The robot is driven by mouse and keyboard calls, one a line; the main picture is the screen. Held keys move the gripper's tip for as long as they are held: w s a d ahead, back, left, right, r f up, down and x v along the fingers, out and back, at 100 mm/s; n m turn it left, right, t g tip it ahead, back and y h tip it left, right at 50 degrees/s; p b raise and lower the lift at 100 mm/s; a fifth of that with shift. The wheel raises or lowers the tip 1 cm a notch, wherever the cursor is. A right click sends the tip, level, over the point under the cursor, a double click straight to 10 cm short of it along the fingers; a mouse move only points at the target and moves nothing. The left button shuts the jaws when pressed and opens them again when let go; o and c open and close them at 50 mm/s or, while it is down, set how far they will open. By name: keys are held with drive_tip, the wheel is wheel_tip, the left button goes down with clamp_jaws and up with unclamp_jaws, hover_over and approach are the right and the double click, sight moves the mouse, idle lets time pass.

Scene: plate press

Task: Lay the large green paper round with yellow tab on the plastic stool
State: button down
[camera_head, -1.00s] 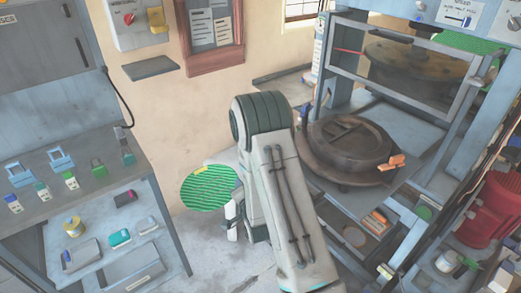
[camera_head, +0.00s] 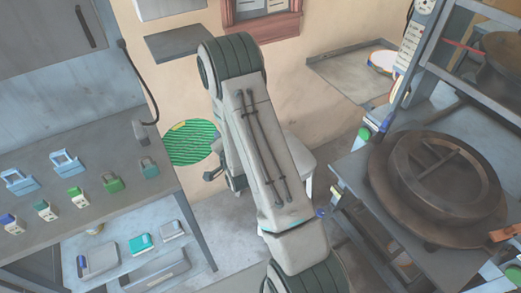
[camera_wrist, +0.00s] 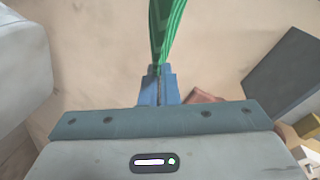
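The large green paper round (camera_head: 190,146) hangs beside the left workbench, with its yellow tab (camera_head: 178,126) at its upper edge. In the wrist view the round (camera_wrist: 166,30) appears nearly edge-on, rising from between my blue fingers. My gripper (camera_wrist: 157,73) is shut on its edge. In the head view my gripper is small and partly hidden by my forearm, at the round's lower right. A pale plastic stool (camera_head: 300,158) stands behind my forearm, which hides much of it. The round is apart from the stool, to its left.
A workbench (camera_head: 108,213) with several padlocks and tags stands at left. The press table (camera_head: 350,170) with a heavy round brown mould (camera_head: 440,175) stands at right. A grey shelf (camera_head: 350,78) is on the back wall. Some floor between bench and press is clear.

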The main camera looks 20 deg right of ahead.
drive_tip(key=s+d+f+m+g+h+b, duration=0.1)
drive_tip(key=d+f+m+h+b, duration=0.2)
drive_tip(key=d+f+b, duration=0.55)
drive_tip(key=s+d+f+m+g+h+b, duration=0.1)
drive_tip(key=d+f+m+h+b, duration=0.3)
drive_tip(key=d+b, duration=0.75)
drive_tip(key=s+d+f+m+g+h+b, duration=0.25)
drive_tip(key=s+d+f+b, duration=0.25)
drive_tip(key=d+b, duration=0.3)
drive_tip(key=s+d+f+m+g+h+b, duration=0.1)
drive_tip(key=s+d+f+m+h+b, duration=0.15)
drive_tip(key=s+d+f+b, duration=0.6)
drive_tip(key=shift+n, duration=0.4)
drive_tip(key=w+a+f, duration=0.1)
drive_tip(key=w, duration=0.3)
drive_tip(key=w+a+f, duration=0.1)
drive_tip(key=w+a, duration=0.1)
drive_tip(key=w, duration=0.2)
drive_tip(key=w+a+f+b, duration=0.1)
drive_tip(key=w+a, duration=0.1)
drive_tip(key=w, duration=0.2)
drive_tip(key=shift+w+f, duration=0.25)
drive_tip(key=shift+w, duration=0.1)
wheel_tip(320, 180, down, 4)
drive_tip(key=shift+b, duration=1.1)
drive_tip(key=shift+r, duration=0.1)
drive_tip(key=c, duration=2)
unclamp_jaws()
drive_tip(key=shift+o, duration=0.2)
